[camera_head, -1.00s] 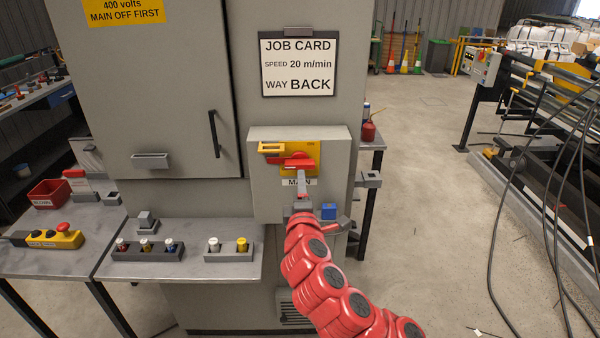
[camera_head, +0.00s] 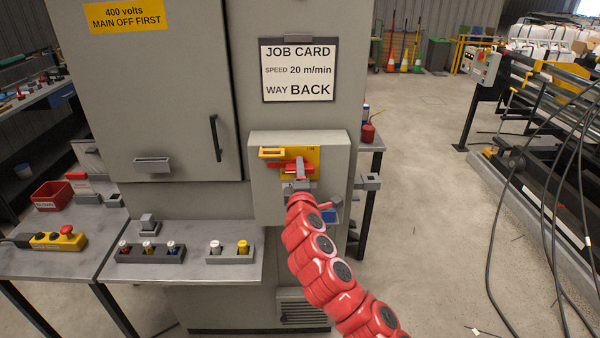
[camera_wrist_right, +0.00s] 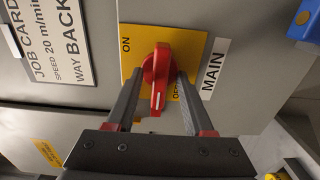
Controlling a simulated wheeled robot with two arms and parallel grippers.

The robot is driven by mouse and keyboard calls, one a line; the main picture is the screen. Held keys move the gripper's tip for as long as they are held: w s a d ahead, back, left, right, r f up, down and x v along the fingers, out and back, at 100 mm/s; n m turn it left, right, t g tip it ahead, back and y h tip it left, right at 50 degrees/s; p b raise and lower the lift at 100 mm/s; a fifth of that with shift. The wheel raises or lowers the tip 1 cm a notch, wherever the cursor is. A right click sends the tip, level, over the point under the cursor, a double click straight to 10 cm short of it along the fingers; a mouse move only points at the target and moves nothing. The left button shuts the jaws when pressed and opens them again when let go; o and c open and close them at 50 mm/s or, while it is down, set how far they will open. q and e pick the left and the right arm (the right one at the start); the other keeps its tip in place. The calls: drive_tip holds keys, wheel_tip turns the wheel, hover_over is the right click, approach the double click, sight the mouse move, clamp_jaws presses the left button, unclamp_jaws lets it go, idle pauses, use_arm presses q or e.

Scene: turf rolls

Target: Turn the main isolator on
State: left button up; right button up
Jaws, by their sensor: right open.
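The main isolator's red handle (camera_wrist_right: 155,78) sits on a yellow plate (camera_wrist_right: 133,88) marked ON and OFF. In the right wrist view its white-marked tip points down, beside the OFF lettering. In the head view the red handle (camera_head: 286,168) lies roughly level, pointing left, partly hidden by my gripper. My right gripper (camera_wrist_right: 158,82) is open, one finger on each side of the handle. A gap shows on both sides, and contact cannot be told. The right gripper (camera_head: 300,172) is also at the plate in the head view. My left gripper is out of view.
The isolator box (camera_head: 266,200) projects from the grey cabinet. A job card (camera_head: 297,70) hangs above it. A grey bracket (camera_head: 368,182) juts out at its right and a blue part (camera_head: 329,215) sits below. A side bench (camera_head: 200,267) holds small coloured pegs.

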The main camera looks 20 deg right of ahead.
drive_tip(key=shift+c, duration=0.3)
clamp_jaws()
drive_tip(key=shift+f+m+b, duration=0.1)
drive_tip(key=shift+m+b, duration=8.9)
drive_tip(key=shift+b, duration=2.75)
